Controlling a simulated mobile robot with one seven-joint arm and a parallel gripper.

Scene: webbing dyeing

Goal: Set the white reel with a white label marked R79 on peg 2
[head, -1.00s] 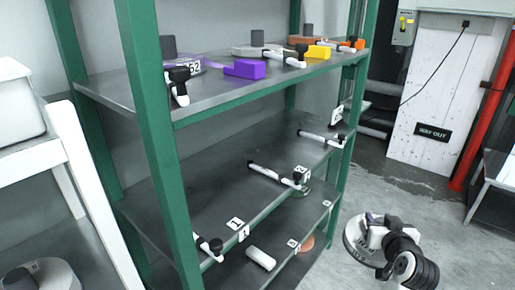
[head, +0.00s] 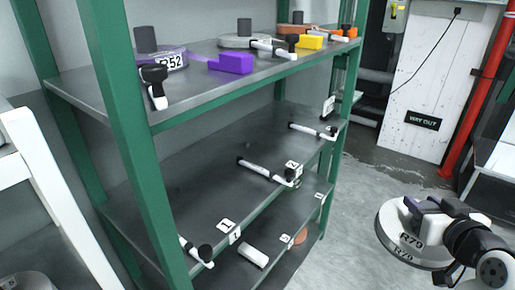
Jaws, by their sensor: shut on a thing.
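My gripper (head: 428,207) is shut on a white reel (head: 392,230) at the lower right, out over the floor. The reel is a broad disc, tilted, with R79 readable on its face and rim; the jaws and my wrist hide its centre and right side. Peg 2 (head: 262,171) is a white rod with a black end on the middle shelf, beside a tag marked 2 (head: 293,168). No reel shows on it. The held reel is well to the right of the peg, apart from it.
The green-framed rack (head: 133,130) has another peg (head: 190,248) by tags marked 1, and a farther peg (head: 310,130). The top shelf holds a reel marked R52 (head: 172,62), purple (head: 232,63) and yellow (head: 310,42) blocks. Open floor (head: 345,225) lies between rack and reel.

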